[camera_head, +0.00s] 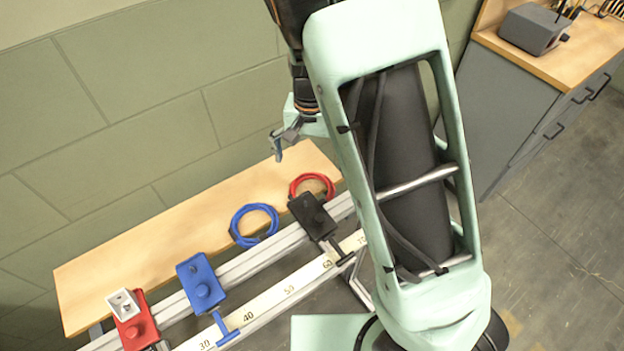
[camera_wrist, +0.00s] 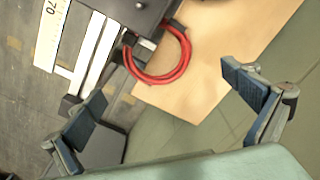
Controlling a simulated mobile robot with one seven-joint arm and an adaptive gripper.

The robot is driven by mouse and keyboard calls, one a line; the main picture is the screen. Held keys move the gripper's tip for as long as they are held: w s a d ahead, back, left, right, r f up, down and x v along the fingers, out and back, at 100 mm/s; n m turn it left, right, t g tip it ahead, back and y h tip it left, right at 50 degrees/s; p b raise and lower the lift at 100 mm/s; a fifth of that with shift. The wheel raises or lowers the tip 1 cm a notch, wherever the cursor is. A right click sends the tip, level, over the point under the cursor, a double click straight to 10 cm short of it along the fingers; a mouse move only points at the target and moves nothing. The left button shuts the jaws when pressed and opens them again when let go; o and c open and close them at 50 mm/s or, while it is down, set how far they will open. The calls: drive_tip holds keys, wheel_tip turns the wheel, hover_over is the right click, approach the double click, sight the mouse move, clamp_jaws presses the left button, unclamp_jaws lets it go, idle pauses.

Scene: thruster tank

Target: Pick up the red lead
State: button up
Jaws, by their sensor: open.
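The red lead (camera_head: 329,181) is a coiled loop lying on a wooden bench, beside a black block on the rail. In the wrist view the red lead (camera_wrist: 183,66) is a partial ring on the wood at the upper middle, with one part at the dark block's edge. My gripper (camera_head: 280,142) is above the bench's far edge, left of my arm. In the wrist view my gripper (camera_wrist: 165,100) has its two blue-padded fingers wide apart and nothing between them. The red lead appears beyond the fingers, apart from them.
A blue lead (camera_head: 254,225) lies left of the red one on the bench (camera_head: 150,250). A rail with a scale carries a black block (camera_head: 312,215), a blue block (camera_head: 201,283) and a red block (camera_head: 134,322). A wall stands behind; a cabinet (camera_head: 510,110) is at right.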

sight(312, 188)
drive_tip(key=f, duration=0.6)
drive_tip(key=f+b, duration=0.1)
drive_tip(key=f, duration=0.2)
drive_tip(key=shift+s+d+f, duration=0.15)
drive_tip(key=shift+s+f, duration=0.2)
drive_tip(key=c, duration=1.1)
drive_tip(key=shift+c, duration=0.2)
drive_tip(key=shift+r, duration=0.1)
drive_tip(key=shift+r+p, duration=0.65)
drive_tip(key=shift+r, duration=0.05)
drive_tip(key=w+d+b, duration=0.3)
drive_tip(key=w+d, duration=1.7)
drive_tip(key=d, duration=0.4)
drive_tip(key=shift+w+d, duration=0.15)
drive_tip(key=shift+d, duration=0.25)
